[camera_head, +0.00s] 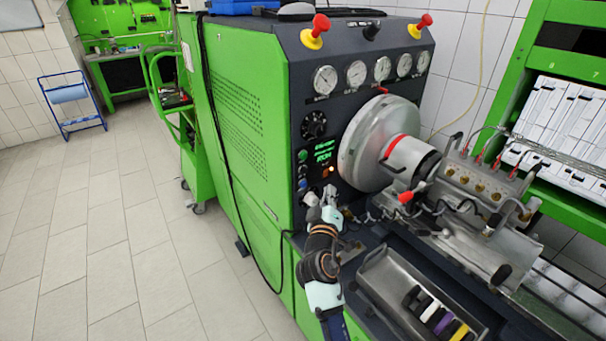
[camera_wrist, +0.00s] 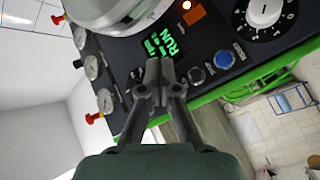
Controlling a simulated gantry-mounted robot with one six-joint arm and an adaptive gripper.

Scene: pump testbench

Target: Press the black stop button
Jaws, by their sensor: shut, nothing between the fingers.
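The control panel (camera_head: 313,165) on the front of the green test bench carries a column of small buttons left of a green-lit display (camera_head: 323,148). A dark button (camera_head: 302,170) sits between a green button (camera_head: 302,155) and a blue button (camera_head: 302,184). My gripper (camera_head: 312,198) is in front of the panel, just below these buttons. In the wrist view the shut, empty fingertips (camera_wrist: 160,66) point at the panel beside the RUN display (camera_wrist: 165,40). A dark round button (camera_wrist: 196,75) shows right of the fingertips, near the blue button (camera_wrist: 224,59). Contact with the panel cannot be told.
A rotary dial (camera_head: 314,124) is above the display. A large metal drum (camera_head: 372,145) stands right of the panel. Red mushroom buttons (camera_head: 315,32) are on top. A metal tray (camera_head: 385,281) lies right of my arm.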

